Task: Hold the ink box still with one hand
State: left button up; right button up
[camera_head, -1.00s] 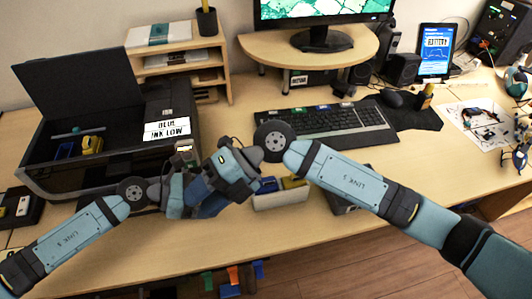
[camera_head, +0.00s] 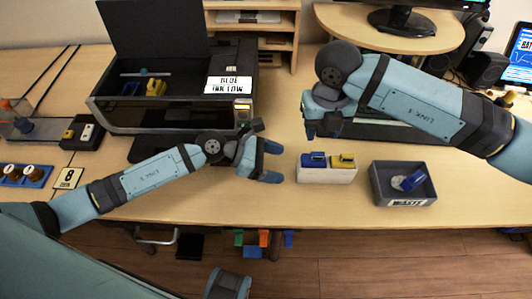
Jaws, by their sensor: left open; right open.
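The ink box, a small white open box (camera_head: 326,175), stands on the desk at the middle front. It holds a blue cartridge (camera_head: 314,160) and a yellow cartridge (camera_head: 343,161). My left gripper (camera_head: 273,162) is open and empty just left of the box, its fingers pointing toward it with a small gap between. My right gripper (camera_head: 325,127) hangs behind and above the box, apart from it and seen from above; it is open, and I see nothing held in it.
A grey waste bin (camera_head: 403,201) with a blue cartridge stands right of the box. The keyboard (camera_head: 375,130) is partly behind my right arm. Bare desk lies in front of the box.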

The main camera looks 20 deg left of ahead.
aim_at(297, 169)
pick_arm(q)
jog(key=x, duration=0.8)
jog(key=shift+d+f, duration=0.1)
jog(key=shift+f, duration=0.05)
